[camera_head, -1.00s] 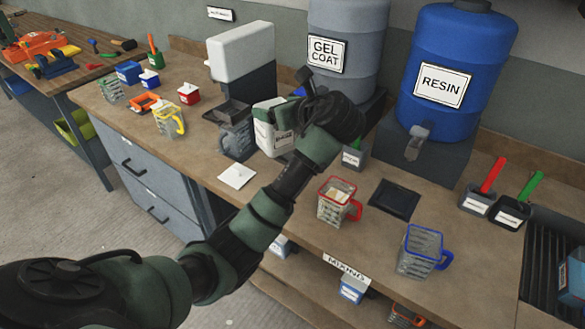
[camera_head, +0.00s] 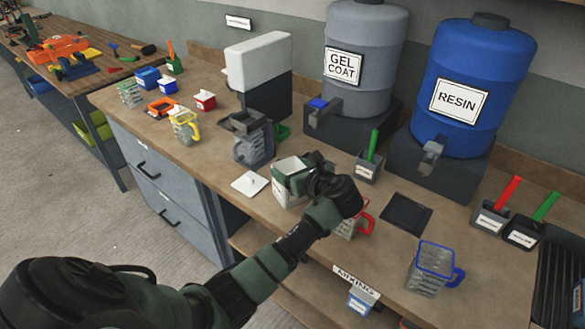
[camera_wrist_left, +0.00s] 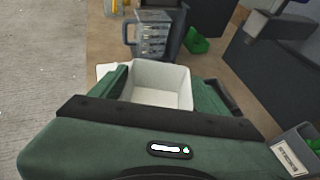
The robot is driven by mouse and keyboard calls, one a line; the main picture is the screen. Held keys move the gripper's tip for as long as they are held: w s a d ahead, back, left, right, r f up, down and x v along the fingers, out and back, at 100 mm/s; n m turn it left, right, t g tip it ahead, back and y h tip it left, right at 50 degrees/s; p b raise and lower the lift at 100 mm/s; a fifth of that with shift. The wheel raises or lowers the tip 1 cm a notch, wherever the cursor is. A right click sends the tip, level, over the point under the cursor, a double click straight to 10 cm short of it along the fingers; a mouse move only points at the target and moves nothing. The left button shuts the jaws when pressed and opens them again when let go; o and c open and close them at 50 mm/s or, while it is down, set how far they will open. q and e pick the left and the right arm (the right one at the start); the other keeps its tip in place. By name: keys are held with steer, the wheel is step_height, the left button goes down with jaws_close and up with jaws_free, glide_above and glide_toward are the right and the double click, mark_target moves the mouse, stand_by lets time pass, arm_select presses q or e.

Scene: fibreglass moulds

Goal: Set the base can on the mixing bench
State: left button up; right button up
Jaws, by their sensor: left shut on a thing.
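The base can appears to be the white, open-topped square can (camera_head: 286,193) in my left gripper (camera_head: 303,175). The gripper is shut on it, with green fingers on its sides. The can is upright over the mixing bench (camera_head: 225,200) near its front edge; I cannot tell whether its bottom touches the top. In the left wrist view the can (camera_wrist_left: 160,82) sits between the fingers (camera_wrist_left: 160,100), and its pale inside shows no visible contents. The hand hides part of the can and of the red-handled jug (camera_head: 366,222). My right gripper is not in view.
A white card (camera_head: 249,184) lies left of the can, with a clear jug (camera_head: 254,147) behind it. A dark pad (camera_head: 405,214) and blue-handled jug (camera_head: 432,270) are to the right. Gel coat (camera_head: 365,60) and resin (camera_head: 470,85) drums stand behind.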

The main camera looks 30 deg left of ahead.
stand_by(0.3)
arm_select(q)
steer(key=o, duration=2.1)
steer(key=b+v, duration=0.1)
steer(key=v, duration=1.1)
steer(key=shift+s, duration=0.15)
